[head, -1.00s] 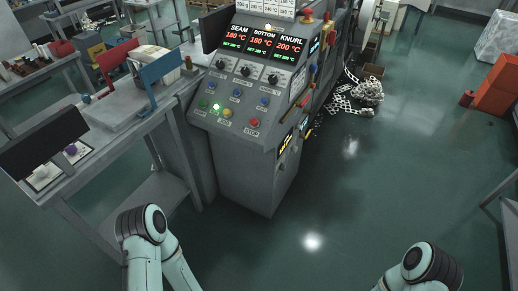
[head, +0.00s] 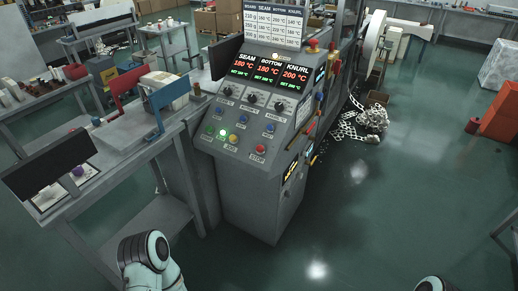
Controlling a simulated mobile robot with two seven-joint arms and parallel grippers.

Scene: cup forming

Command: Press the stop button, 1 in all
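The red stop button (head: 261,149) sits at the lower right of the sloped button panel on the grey control cabinet (head: 248,200), above a label reading STOP. Nothing covers it. A green button (head: 222,133) on the same panel is lit, with yellow and blue buttons close by. Only the upper parts of my two arms show at the bottom edge, well below and apart from the panel. Neither of my grippers is in the picture.
A grey workbench (head: 110,170) with blue and red fixtures stands left of the cabinet. A red emergency knob (head: 313,44) is on top of the machine.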

